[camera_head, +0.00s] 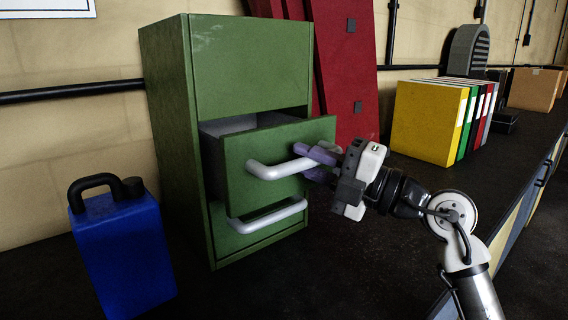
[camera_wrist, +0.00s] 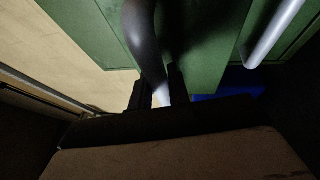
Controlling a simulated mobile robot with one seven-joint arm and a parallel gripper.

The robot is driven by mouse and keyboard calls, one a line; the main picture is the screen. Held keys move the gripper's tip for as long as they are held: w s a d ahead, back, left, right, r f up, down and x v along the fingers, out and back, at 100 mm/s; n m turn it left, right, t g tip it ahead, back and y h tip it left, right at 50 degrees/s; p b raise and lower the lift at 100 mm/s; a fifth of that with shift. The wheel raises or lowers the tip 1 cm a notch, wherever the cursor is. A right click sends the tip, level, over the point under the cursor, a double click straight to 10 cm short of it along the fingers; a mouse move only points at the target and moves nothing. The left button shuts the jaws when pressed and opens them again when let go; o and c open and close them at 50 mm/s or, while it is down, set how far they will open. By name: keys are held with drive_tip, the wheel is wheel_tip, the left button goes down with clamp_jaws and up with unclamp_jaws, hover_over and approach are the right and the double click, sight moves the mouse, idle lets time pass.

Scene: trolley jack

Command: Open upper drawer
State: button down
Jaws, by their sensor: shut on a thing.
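A green cabinet (camera_head: 169,130) stands against the wall in the head view. Its upper drawer (camera_head: 234,174) is pulled partly out, and its grey inside shows at the top. The drawer has a white bar handle (camera_head: 268,171). My gripper (camera_head: 318,160) is shut on this handle at its right end. In the wrist view the handle (camera_wrist: 146,45) runs down between my two dark fingers (camera_wrist: 158,92). The lower drawer below has its own white handle (camera_head: 268,217) and looks closed.
A blue can (camera_head: 124,252) with a black handle stands left of the cabinet. Red panels (camera_head: 345,60) lean behind it on the right. Yellow and other coloured binders (camera_head: 430,122) stand further right. The dark surface before the cabinet is largely clear.

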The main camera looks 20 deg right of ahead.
drive_tip(key=s, duration=0.1)
drive_tip(key=s+d, duration=0.1)
drive_tip(key=s, duration=0.1)
drive_tip(key=s+d+b, duration=0.1)
drive_tip(key=s, duration=0.1)
drive_tip(key=c, duration=1.3)
unclamp_jaws()
drive_tip(key=shift+d, duration=0.1)
drive_tip(key=b+v, duration=0.3)
drive_tip(key=v, duration=1)
drive_tip(key=shift+s+d+f, duration=0.1)
drive_tip(key=shift+s+d, duration=0.15)
